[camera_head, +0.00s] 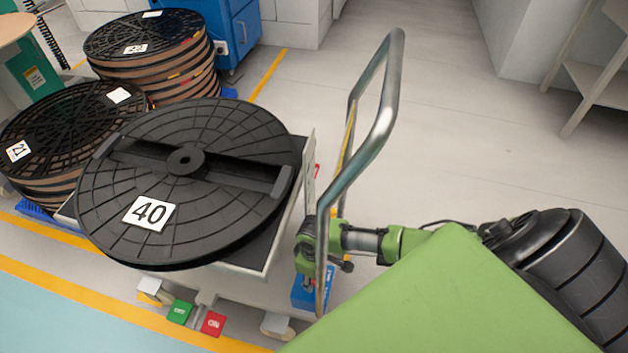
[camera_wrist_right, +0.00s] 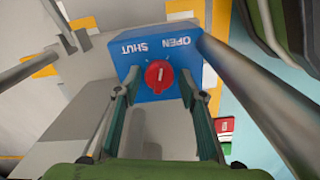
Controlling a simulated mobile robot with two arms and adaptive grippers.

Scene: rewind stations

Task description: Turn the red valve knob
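The red valve knob (camera_wrist_right: 159,75) sits on a blue box (camera_wrist_right: 153,96) in the right wrist view. A white mark on the knob stands close to upright in that picture. The upside-down labels SHUT and OPEN are above it, SHUT on the left and OPEN on the right. My right gripper (camera_wrist_right: 158,86) is open, with one finger on each side of the knob and visible gaps between. In the head view my right gripper (camera_head: 309,272) points down over the blue box (camera_head: 312,291), and the knob is hidden. My left gripper is not in view.
A bent metal handle (camera_head: 385,115) rises close beside my right gripper. A cart to the left carries a black reel marked 40 (camera_head: 235,135). Green (camera_head: 180,312) and red (camera_head: 213,324) pedals are low at its front. The floor to the right is largely clear.

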